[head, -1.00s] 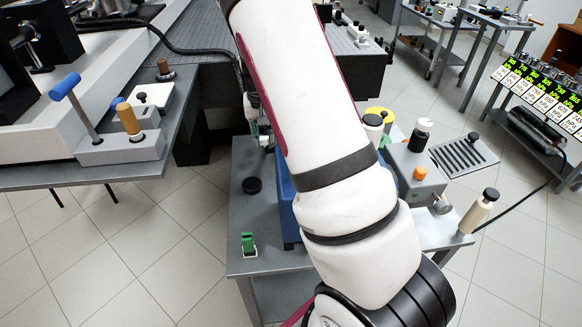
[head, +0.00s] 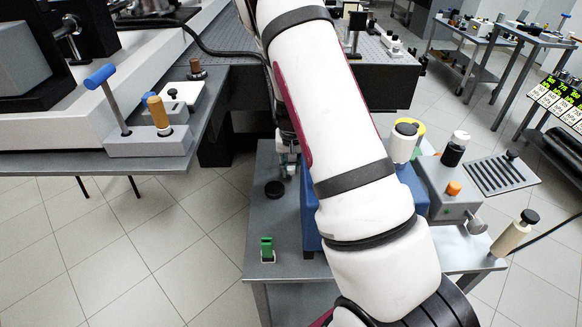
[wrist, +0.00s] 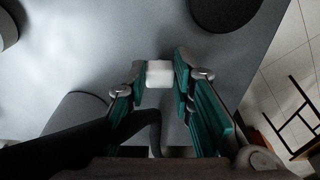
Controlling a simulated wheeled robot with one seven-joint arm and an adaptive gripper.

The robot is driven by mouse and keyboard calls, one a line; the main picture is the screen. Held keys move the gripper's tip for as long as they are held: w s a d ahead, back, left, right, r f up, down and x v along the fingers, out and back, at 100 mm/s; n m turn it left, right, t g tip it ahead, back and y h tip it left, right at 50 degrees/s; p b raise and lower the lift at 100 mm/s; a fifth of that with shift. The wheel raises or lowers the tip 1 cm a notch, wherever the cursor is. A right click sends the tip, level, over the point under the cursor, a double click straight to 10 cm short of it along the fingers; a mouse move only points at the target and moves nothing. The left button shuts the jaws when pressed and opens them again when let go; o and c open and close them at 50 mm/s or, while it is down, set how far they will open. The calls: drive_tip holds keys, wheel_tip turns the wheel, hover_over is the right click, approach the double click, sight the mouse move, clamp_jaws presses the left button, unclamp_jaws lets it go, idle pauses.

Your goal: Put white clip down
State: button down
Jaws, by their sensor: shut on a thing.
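The white clip (wrist: 159,73) shows in the wrist view as a small white block between the teal finger pads of my gripper (wrist: 157,82). My gripper is shut on it, over the grey cart top (wrist: 100,35). The gap beneath the clip is hard to judge. In the head view my gripper (head: 289,166) is partly hidden by my arm, above the left part of the cart (head: 258,215); the clip cannot be made out there.
A black puck (head: 274,189) lies on the cart near my gripper. A green clip (head: 267,250) stands at the front left. A blue block (head: 309,225) is partly behind my arm. The cart's left edge drops to tiled floor (head: 150,250).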

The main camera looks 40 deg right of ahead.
drive_tip(key=c, duration=1.4)
unclamp_jaws()
drive_tip(key=shift+r, duration=0.1)
